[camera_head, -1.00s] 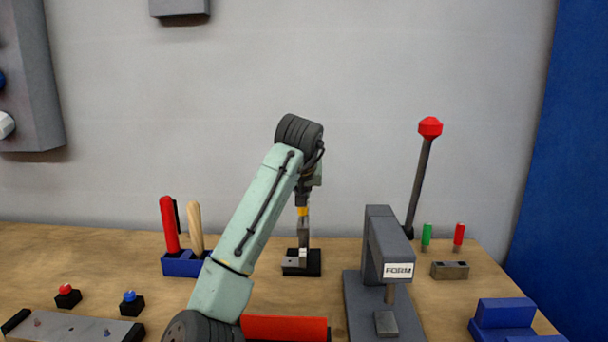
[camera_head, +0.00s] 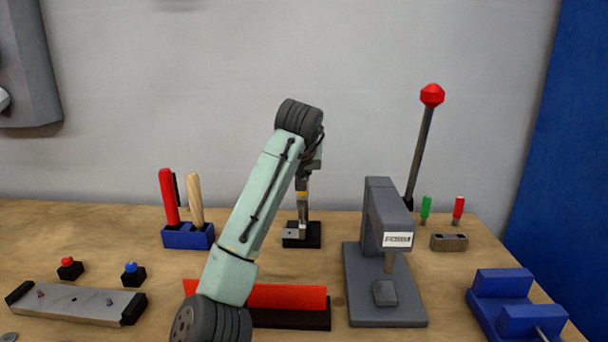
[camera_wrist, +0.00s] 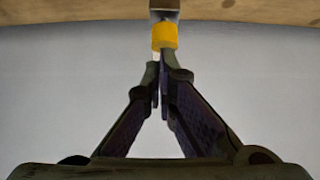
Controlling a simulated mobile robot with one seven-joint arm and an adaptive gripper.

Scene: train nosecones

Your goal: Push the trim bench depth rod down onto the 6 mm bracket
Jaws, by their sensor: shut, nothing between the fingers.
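The depth rod shows a yellow cap (camera_head: 302,194) with a grey metal upright below it, on a small black stand (camera_head: 313,239) at the back middle of the bench. A small grey metal block (camera_head: 292,234), which may be the 6 mm bracket, sits low on the stand. My gripper (camera_head: 303,185) points down right above the yellow cap. In the wrist view my gripper (camera_wrist: 157,78) is shut with nothing between its fingers, its tips close to the yellow cap (camera_wrist: 164,36). I cannot tell whether they touch it. The rod's lower end is not clear.
A grey press (camera_head: 380,235) and a red-knobbed lever (camera_head: 419,150) stand to the right. A blue holder (camera_head: 187,237) with red and wooden handles stands left. A red bar (camera_head: 275,296) lies in front, partly behind my arm. A blue fixture (camera_head: 505,300) is at front right.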

